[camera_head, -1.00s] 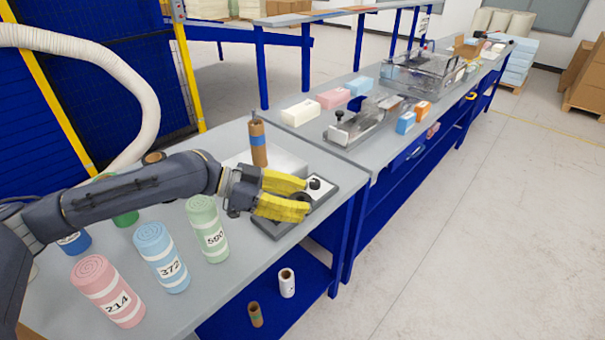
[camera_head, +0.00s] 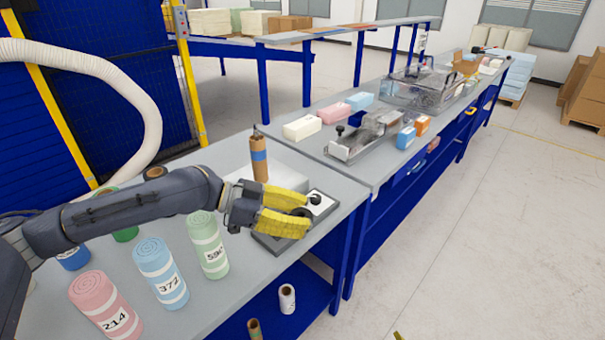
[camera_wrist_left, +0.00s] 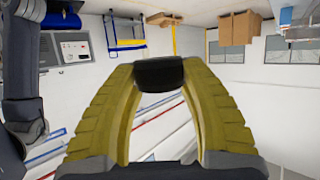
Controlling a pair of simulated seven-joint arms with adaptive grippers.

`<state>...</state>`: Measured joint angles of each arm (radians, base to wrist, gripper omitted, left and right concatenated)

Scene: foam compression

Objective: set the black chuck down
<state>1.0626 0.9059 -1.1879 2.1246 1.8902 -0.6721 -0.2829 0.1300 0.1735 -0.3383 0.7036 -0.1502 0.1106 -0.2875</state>
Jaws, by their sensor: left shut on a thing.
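My left gripper (camera_head: 306,212) has its yellow fingers shut on the black chuck (camera_wrist_left: 158,72), which shows between the fingertips in the left wrist view. In the head view the fingers mostly hide the chuck, over the dark flat base (camera_head: 268,243) with a pale plate (camera_head: 322,205) near the table's front edge. A black knob (camera_head: 315,199) shows on the pale plate. I cannot tell whether the chuck touches the base. A small yellow tip (camera_head: 398,336) at the bottom edge looks like part of my right gripper; its jaws are not visible.
Pink (camera_head: 105,305), blue (camera_head: 160,272) and green (camera_head: 208,245) foam rolls stand left of the base. A brown tube with a blue band (camera_head: 259,158) stands behind the gripper.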

